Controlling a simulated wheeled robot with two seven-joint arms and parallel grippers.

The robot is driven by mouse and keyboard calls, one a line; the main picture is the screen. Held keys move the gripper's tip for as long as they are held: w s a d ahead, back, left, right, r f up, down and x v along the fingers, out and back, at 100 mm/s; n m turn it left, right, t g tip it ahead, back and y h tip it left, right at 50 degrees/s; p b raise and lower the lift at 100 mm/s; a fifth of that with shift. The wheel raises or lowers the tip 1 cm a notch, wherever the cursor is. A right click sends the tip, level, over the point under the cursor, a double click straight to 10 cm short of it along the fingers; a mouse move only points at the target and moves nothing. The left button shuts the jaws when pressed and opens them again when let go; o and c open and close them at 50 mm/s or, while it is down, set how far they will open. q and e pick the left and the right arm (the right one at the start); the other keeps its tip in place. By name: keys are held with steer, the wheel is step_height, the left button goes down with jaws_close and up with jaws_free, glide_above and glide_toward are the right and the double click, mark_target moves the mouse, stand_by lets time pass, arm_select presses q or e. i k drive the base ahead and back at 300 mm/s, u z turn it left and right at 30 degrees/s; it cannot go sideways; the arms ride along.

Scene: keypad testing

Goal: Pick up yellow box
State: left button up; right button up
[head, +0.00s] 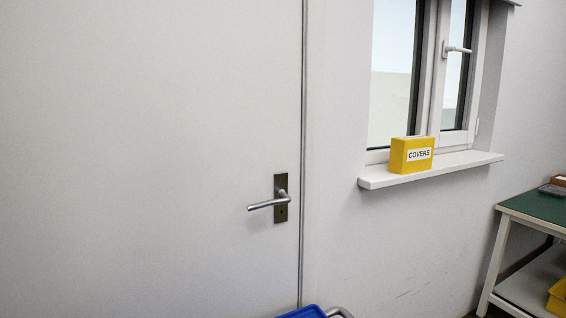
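The yellow box (398,156) stands upright on the white window sill (455,165), near the sill's left part. It has a white label reading "COVERS" on its front. The window is right behind it. Neither of my grippers shows in the head view.
A closed white door (150,150) with a metal lever handle (270,200) fills the left. A blue object (303,312) shows at the bottom edge. A green-topped table (540,206) stands at the right, with a yellow bin (558,300) on its lower shelf. The wall below the sill is bare.

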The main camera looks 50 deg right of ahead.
mark_target(409, 154)
steer(key=z, duration=2.45)
steer(key=k, duration=0.45)
steer(key=z, duration=1.1)
steer(key=i, duration=4.15)
steer(key=u, duration=4.25)
steer(key=i, duration=0.3)
steer(key=u, duration=0.1)
